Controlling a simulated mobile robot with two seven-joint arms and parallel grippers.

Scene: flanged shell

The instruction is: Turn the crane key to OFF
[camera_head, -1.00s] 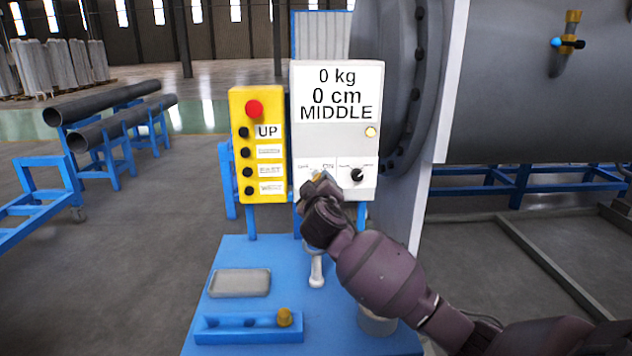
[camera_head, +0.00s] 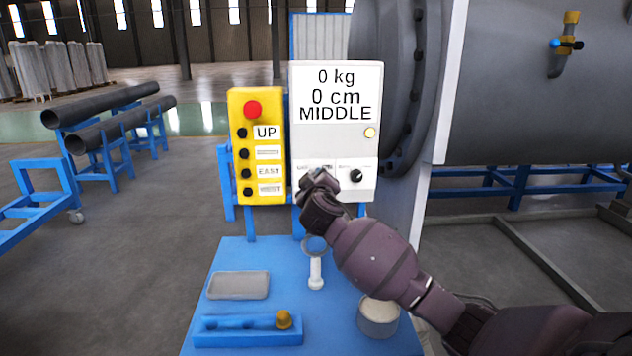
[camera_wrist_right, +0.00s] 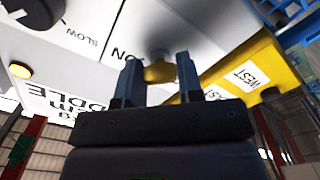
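The crane key is a small brass-yellow piece (camera_wrist_right: 160,70) on the white control box (camera_head: 312,145). The word ON shows on the panel just left of the key in that view; no OFF label is readable. In the head view my right gripper (camera_head: 322,182) is at the lower part of the box and hides the key. My left gripper is not in view.
A yellow button box (camera_head: 258,192) with a red knob stands left of the control box. A dark selector knob (camera_head: 357,176) sits right of my gripper. A large grey flanged shell (camera_head: 500,110) stands behind.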

